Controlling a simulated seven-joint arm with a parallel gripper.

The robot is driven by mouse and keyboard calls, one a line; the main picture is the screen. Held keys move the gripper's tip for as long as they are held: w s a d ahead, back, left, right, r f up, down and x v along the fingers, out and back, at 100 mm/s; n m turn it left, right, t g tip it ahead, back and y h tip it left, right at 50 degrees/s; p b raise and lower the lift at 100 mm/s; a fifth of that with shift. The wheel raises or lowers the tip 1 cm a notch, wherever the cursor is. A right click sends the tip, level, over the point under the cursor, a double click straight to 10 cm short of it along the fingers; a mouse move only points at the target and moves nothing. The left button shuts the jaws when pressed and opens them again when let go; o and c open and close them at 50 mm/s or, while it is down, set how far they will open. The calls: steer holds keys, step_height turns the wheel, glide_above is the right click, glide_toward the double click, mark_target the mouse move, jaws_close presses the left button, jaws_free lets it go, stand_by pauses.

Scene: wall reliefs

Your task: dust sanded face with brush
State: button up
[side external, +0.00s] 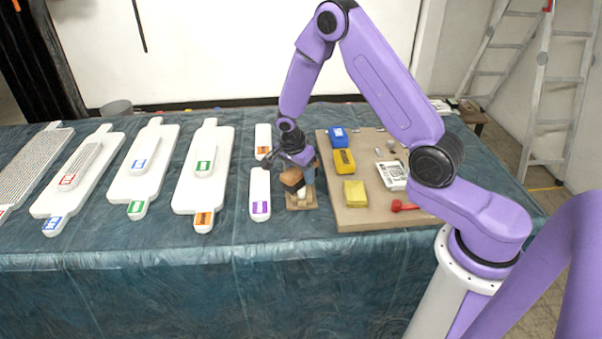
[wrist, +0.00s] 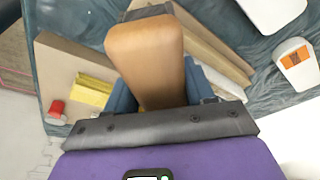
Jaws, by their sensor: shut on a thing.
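My gripper (side external: 307,172) is shut on the wooden handle of a brush (side external: 292,179), just above a small wooden stand (side external: 301,204) on the table. In the wrist view the broad tan brush handle (wrist: 145,55) sits between my blue fingers; its bristles are hidden there. A pale part shows below the handle in the side view, at the stand; I cannot tell whether it touches. White relief pieces lie to the left: a panel with an orange tag (side external: 207,185), one with a green tag (side external: 151,172) and one with a blue tag (side external: 88,171). Which face is sanded is unclear.
Just left of the stand lie white pieces with a purple label (side external: 260,190) and an orange label (side external: 263,140). A board (side external: 355,216) on the right holds blue, yellow and red items. A grey mesh panel (side external: 38,158) lies far left. Teal cloth (side external: 150,250) covers the table.

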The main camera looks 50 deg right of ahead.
steer(key=shift+w+d, duration=7.1)
steer(key=shift+d, duration=0.05)
step_height(320, 180, up, 8)
steer(key=shift+s, duration=0.1)
